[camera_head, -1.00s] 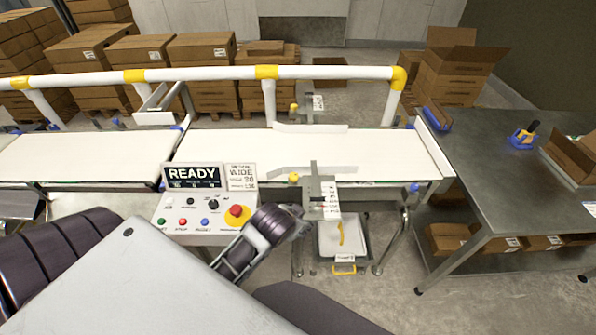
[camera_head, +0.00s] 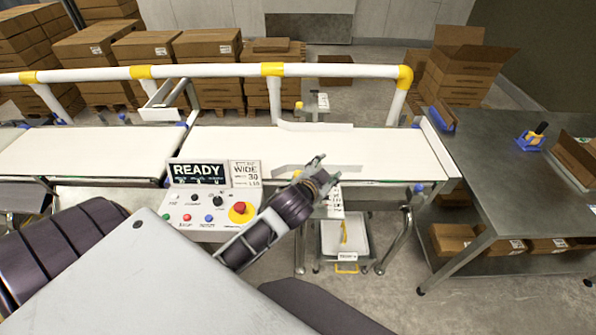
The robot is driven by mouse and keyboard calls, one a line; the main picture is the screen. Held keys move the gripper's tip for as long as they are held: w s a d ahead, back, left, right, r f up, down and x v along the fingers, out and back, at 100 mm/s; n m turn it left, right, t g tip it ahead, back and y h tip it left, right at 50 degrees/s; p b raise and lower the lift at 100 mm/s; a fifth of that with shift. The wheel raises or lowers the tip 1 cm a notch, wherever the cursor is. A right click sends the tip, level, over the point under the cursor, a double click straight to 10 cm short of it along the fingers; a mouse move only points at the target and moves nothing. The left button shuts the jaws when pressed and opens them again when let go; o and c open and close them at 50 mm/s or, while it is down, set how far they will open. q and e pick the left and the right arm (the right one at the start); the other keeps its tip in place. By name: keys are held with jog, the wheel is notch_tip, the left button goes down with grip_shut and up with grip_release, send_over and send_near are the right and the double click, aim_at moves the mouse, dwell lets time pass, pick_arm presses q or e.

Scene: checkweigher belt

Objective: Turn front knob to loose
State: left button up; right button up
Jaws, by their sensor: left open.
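The front guide rail (camera_head: 285,168) runs along the near edge of the white belt (camera_head: 235,150). Its front knob, a small yellow one, is largely hidden by my left gripper (camera_head: 326,169), so I cannot tell its setting. The left gripper is open over the front rail's bracket (camera_head: 335,208), with its fingers pointing up and right. I cannot tell whether a finger touches the knob. The matching yellow back knob (camera_head: 299,105) shows beyond the belt. My right gripper is not in view.
The control panel (camera_head: 185,226) with READY on its display (camera_head: 198,173) and a red stop button (camera_head: 239,208) stands left of the gripper. A white pipe rail (camera_head: 210,71) runs behind the belt. A steel table (camera_head: 490,165) stands at right, and a tray (camera_head: 345,240) sits below.

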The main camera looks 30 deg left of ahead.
pick_arm(q)
jog(key=w+d+r+m+t+h, duration=0.3)
jog(key=d+r+m+h, duration=0.15)
jog(key=r, duration=0.35)
jog(key=w+d+r+m+t+h, duration=0.3)
jog(key=d+r+m+t, duration=0.15)
jog(key=r, duration=0.35)
jog(key=s+d+r+m+g+h, duration=0.1)
jog(key=s+d+m+g+h, duration=0.1)
jog(key=d+m+g+h, duration=0.65)
jog(key=s+d+r+m+g+h, duration=0.1)
jog(key=s+d+m+g+h, duration=0.2)
jog(key=m, duration=1)
jog(key=a+f+m+g+y, duration=0.8)
jog(key=f, duration=0.5)
jog(key=w+a+g+y, duration=0.1)
jog(key=a+y, duration=0.8)
jog(key=a, duration=1.4)
jog(key=shift+w+a+f+n+g+y, duration=0.2)
jog(key=shift+w+a+n+g+y, duration=0.15)
jog(key=shift+w+n, duration=0.15)
